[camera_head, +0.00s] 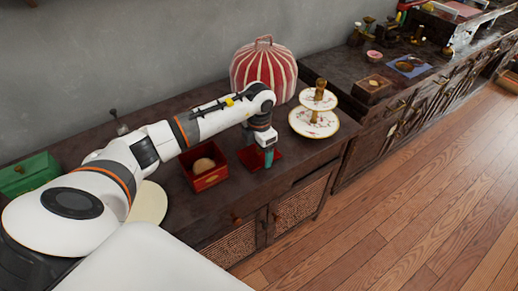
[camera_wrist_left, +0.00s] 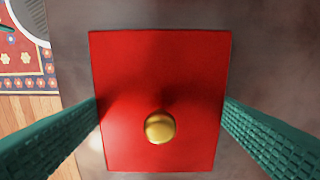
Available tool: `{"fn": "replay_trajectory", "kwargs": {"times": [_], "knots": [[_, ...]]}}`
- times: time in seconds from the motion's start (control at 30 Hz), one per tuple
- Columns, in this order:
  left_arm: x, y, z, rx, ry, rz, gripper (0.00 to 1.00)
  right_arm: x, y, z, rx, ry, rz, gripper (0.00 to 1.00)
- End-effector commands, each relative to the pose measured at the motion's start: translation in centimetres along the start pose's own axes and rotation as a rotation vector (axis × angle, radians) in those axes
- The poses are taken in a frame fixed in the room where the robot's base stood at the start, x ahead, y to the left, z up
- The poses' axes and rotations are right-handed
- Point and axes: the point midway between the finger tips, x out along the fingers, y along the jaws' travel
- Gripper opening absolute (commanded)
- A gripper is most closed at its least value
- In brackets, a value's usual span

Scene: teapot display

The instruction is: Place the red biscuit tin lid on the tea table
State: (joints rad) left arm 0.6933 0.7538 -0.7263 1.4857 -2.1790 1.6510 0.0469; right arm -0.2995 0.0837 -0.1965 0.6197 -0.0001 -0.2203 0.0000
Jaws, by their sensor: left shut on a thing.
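The red biscuit tin lid (camera_wrist_left: 160,75) is a flat red rectangle with a round gold knob in the left wrist view. My left gripper (camera_wrist_left: 160,102) has a green finger against each side edge of it. In the head view, the lid (camera_head: 279,153) shows behind and beside my left gripper (camera_head: 268,160), at or just above the dark wooden tea table (camera_head: 228,199). I cannot tell whether it touches the top. The open red tin (camera_head: 212,180) stands left of the gripper, with a round pale thing inside. My right gripper is not in view.
A two-tier cake stand (camera_head: 301,124) is close on the right, and a red-striped tea cosy (camera_head: 268,62) stands behind. A cream plate (camera_head: 150,204) and a green box (camera_head: 25,169) are at left. Another cabinet (camera_head: 340,78) adjoins at right.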

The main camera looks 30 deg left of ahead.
Motion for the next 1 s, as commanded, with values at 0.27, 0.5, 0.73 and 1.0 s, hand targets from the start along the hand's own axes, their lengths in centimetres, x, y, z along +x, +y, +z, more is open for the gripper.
{"fn": "replay_trajectory", "kwargs": {"times": [0.27,0.5,0.73,1.0], "knots": [[0.3,0.0,0.0,0.000,0.000,0.000,1.00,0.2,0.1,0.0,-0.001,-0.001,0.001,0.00],[-0.1,0.0,0.0,0.000,0.000,0.000,1.00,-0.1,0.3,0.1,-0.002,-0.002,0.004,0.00],[-3.5,-0.1,-0.1,0.001,0.005,-0.004,1.00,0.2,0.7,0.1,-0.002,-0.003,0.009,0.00],[-9.2,-0.1,-0.1,0.001,0.004,-0.003,1.00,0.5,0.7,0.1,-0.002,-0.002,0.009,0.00]]}}
